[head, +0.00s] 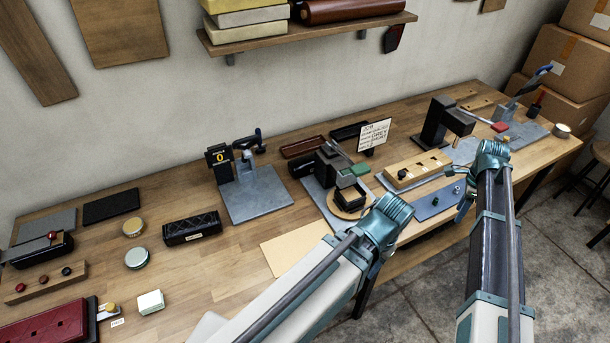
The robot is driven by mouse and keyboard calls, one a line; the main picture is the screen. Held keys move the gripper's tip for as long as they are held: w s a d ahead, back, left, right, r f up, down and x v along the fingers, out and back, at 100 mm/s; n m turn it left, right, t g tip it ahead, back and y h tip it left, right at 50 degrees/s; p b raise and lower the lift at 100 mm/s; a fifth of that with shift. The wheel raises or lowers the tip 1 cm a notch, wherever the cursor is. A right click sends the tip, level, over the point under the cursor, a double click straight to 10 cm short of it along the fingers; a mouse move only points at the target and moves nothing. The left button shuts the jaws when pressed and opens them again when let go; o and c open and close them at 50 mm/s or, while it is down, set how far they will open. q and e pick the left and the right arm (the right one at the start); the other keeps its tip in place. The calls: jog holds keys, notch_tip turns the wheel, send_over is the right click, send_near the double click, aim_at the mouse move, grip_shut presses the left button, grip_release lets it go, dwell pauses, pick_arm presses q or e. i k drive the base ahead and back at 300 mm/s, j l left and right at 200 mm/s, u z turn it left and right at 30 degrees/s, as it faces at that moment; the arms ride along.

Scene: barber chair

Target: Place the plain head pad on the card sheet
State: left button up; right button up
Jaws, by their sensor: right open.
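The card sheet looks to be the flat tan sheet (294,247) on the front middle of the bench; its top is bare, and my left arm covers its right side. A black quilted pad (192,228) with a small label lies left of it. Plain dark pads lie farther back: a brown one (303,147) and a black one (349,131). I cannot tell for sure which is the plain head pad. My right gripper (462,208) is small, open and partly hidden beside my right arm, over the blue mat's right end.
A grey clamp stand (257,194) stands behind the sheet. A press with a round wooden disc (343,207) is right of it. Tins (137,258), a white block (151,302) and a red case (45,328) are at left. A blue mat (434,203) lies near the front edge.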

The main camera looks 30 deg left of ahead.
aim_at(301, 246)
jog(key=k, duration=0.9)
jog(key=u, duration=1.5)
jog(key=i+l+u, duration=0.1)
jog(key=l, duration=0.2)
jog(key=i+l+u, duration=0.15)
jog(key=l, duration=0.2)
jog(key=i+l, duration=0.15)
jog(key=l, duration=0.2)
jog(key=i+l, duration=0.15)
jog(key=l, duration=0.2)
jog(key=i+l, duration=0.2)
jog(key=l, duration=0.2)
jog(key=i+l, duration=0.15)
jog(key=l, duration=0.2)
jog(key=i+l, duration=0.15)
jog(key=l, duration=0.2)
